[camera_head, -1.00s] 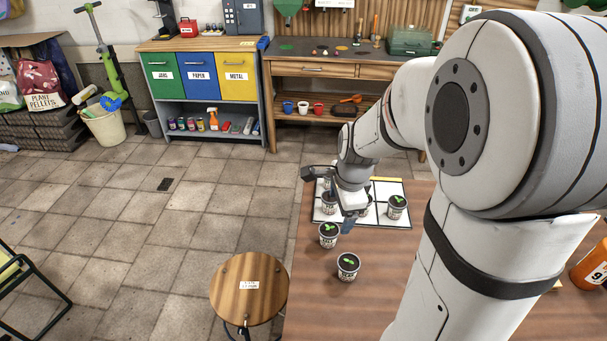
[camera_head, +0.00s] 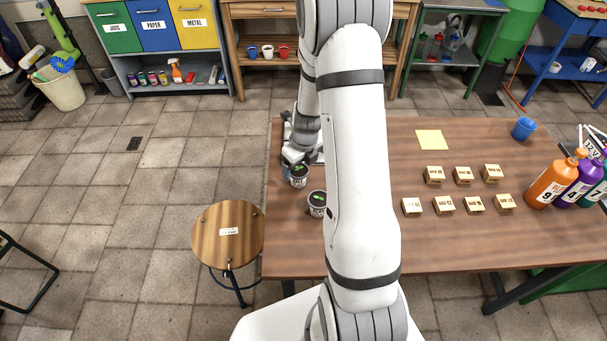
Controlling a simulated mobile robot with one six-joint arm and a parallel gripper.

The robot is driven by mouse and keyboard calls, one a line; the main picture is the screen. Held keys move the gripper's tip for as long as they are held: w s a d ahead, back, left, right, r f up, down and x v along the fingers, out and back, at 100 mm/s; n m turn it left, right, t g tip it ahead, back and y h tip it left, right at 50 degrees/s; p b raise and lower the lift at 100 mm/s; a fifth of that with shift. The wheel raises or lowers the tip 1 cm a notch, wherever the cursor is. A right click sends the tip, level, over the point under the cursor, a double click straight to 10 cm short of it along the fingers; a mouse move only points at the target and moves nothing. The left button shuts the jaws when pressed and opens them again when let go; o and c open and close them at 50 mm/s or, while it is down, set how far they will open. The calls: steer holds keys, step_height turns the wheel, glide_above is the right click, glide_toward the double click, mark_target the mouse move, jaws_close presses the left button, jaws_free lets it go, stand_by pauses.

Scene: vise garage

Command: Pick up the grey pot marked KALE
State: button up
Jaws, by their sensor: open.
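Two small grey pots with green seedlings show near the table's left end. One pot (camera_head: 299,178) stands just below my gripper (camera_head: 294,161); the other pot (camera_head: 317,206) stands nearer, beside my arm. Their labels are too small to read, so I cannot tell which is marked KALE. My gripper is open, low over the table at the edge of the white tray (camera_head: 318,157). Whether it touches the farther pot is not clear. My arm hides most of the tray and any pots on it.
Several small tan boxes (camera_head: 463,175), a yellow note (camera_head: 431,140) and a blue cup (camera_head: 523,128) are on the table (camera_head: 480,240). Numbered bottles (camera_head: 553,184) stand at the right end. A round stool (camera_head: 228,236) stands left of the table.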

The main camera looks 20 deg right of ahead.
mark_target(299, 171)
steer(key=f, duration=0.4)
steer(key=shift+w+a, duration=0.1)
steer(key=shift+w, duration=0.2)
steer(key=c, duration=1.1)
